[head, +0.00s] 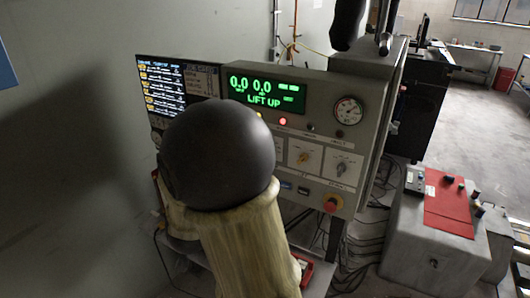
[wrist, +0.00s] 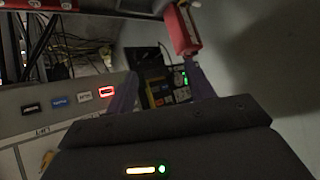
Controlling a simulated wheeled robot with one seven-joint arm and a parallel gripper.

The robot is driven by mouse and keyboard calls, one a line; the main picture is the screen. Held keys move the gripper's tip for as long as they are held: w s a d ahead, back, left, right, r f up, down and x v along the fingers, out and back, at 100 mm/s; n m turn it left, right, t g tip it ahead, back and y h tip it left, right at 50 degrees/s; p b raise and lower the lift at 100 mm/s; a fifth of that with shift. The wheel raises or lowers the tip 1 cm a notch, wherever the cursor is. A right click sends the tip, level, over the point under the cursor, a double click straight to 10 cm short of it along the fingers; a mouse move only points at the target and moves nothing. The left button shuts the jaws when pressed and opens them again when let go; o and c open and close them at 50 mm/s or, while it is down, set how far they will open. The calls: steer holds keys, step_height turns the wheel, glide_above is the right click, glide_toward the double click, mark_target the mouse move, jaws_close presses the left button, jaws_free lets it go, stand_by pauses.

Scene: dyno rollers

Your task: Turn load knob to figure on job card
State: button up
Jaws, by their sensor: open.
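The grey control console (head: 318,105) carries two dial knobs on pale square plates: an orange-yellow knob (head: 303,157) and a grey knob (head: 342,168). No job card can be made out for certain. In the head view my dark, round arm joint and pale link cover the console's lower left, and my gripper is hidden. In the wrist view my gripper (wrist: 160,82) is open, its two fingers apart with nothing between them. Part of a yellow knob (wrist: 46,160) shows at lower left there.
A lit green display (head: 264,91) reads "LIFT UP", beside a screen of text rows (head: 172,88). A pressure gauge (head: 348,110) and a red stop button (head: 332,203) are on the console. A grey box with a red top (head: 449,205) stands right, past loose cables.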

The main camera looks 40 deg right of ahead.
steer(key=s+d+r+m+g+h, duration=0.2)
steer(key=d+r+m+h, duration=0.5)
steer(key=d+h, duration=0.5)
steer(key=shift+s+d+r+m+g+h+p, duration=0.15)
steer(key=shift+d+r+m+g+h+p, duration=0.2)
steer(key=shift+h, duration=0.25)
steer(key=p+x, duration=0.4)
steer(key=x, duration=1.3)
steer(key=shift+d+p, duration=0.15)
steer(key=shift+p, duration=0.25)
steer(key=c, duration=1)
steer(key=shift+o, duration=0.2)
